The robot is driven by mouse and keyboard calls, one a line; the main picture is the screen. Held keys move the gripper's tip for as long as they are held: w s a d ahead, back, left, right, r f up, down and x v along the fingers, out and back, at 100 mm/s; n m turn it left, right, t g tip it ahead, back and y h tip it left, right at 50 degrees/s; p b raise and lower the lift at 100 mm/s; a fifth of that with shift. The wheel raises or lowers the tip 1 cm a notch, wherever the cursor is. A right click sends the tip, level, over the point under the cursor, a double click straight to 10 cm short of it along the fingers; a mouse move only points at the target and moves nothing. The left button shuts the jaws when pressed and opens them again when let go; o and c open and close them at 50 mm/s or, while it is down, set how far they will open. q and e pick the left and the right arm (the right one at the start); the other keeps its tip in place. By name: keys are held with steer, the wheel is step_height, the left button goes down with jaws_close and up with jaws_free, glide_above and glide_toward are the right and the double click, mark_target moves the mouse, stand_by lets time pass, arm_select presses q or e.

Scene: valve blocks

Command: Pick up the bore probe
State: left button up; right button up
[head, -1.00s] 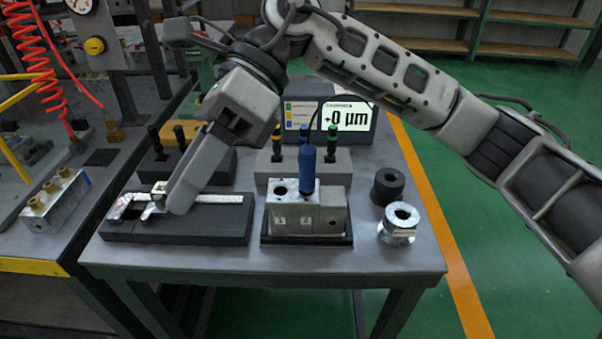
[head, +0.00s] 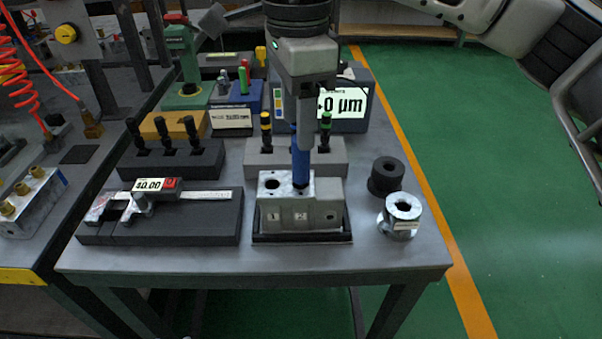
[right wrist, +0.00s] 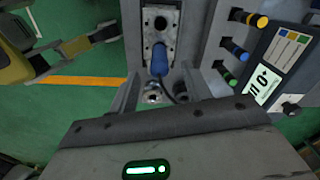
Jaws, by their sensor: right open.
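The bore probe, with a blue handle (head: 300,172), stands upright in the right-hand bore of the metal valve block (head: 327,212). The block sits on a dark base and has labels 1 and 2 on its front. My right gripper (head: 304,142) is above the block, pointing down, with its fingers at the probe's handle. In the right wrist view the blue handle (right wrist: 159,60) shows near the space between the open fingers (right wrist: 158,88). The fingers are apart and not closed on it. My left gripper is out of view.
A caliper (head: 185,195) lies on a dark block at left. A dark ring (head: 386,176) and a shiny ring (head: 401,214) stand at right. Behind are a grey rack (head: 345,158) with plug gauges and a display (head: 350,105) reading 0 µm. The front table edge is clear.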

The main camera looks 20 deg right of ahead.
mark_target(301, 154)
steer(key=shift+s+d+f, duration=0.1)
steer(key=shift+d+f, duration=0.05)
steer(key=shift+f, duration=3)
steer(key=shift+c, duration=0.3)
jaws_close()
